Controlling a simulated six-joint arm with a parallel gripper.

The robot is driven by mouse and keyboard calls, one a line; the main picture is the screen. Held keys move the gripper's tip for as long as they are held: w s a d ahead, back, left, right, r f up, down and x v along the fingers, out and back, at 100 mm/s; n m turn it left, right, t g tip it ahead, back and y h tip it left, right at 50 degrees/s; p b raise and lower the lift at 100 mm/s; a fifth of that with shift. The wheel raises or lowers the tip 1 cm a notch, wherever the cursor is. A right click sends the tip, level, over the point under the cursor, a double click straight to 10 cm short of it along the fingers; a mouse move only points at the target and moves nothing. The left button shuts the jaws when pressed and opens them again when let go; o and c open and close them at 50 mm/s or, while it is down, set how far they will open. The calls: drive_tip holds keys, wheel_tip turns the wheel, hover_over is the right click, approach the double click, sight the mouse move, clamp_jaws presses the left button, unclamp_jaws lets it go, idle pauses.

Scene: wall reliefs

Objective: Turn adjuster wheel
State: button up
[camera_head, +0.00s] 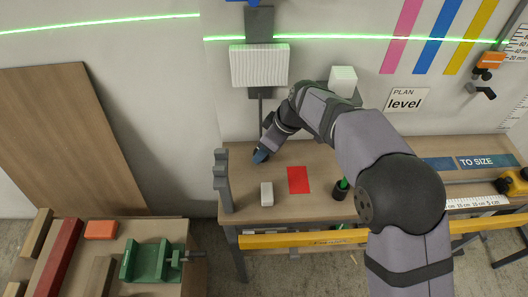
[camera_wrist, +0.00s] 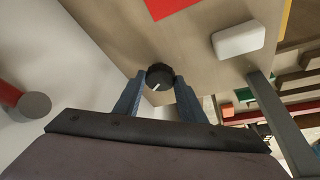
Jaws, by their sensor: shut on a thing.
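A dark round adjuster wheel (camera_wrist: 159,76) with a short white mark on its face sits between the two blue fingers of my gripper (camera_wrist: 160,88) in the wrist view. Both fingertips touch its sides, so the gripper is shut on it. In the head view my gripper (camera_head: 261,155) points down at the back of the workbench (camera_head: 322,160), near the wall. The wheel is hidden there behind the gripper.
A white block (camera_head: 267,194) and a red sheet (camera_head: 298,180) lie on the bench near the gripper. A grey upright post (camera_head: 222,182) stands at the bench's left end. A dark cup (camera_head: 341,190) with green items stands to the right. A ribbed white box (camera_head: 259,65) hangs above.

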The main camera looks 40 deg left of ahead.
drive_tip(key=n, duration=0.2)
drive_tip(key=n+g, duration=0.1)
drive_tip(key=shift+w+a+n+p, duration=0.1)
drive_tip(key=shift+w+n+p, duration=0.1)
drive_tip(key=shift+n+p, duration=0.2)
drive_tip(key=shift+w+n+g+h+p, duration=0.1)
drive_tip(key=shift+n+g+h+p, duration=0.7)
drive_tip(key=shift+n, duration=0.8)
drive_tip(key=o, duration=1)
drive_tip(key=shift+o, duration=0.2)
drive_tip(key=shift+m+y, duration=0.3)
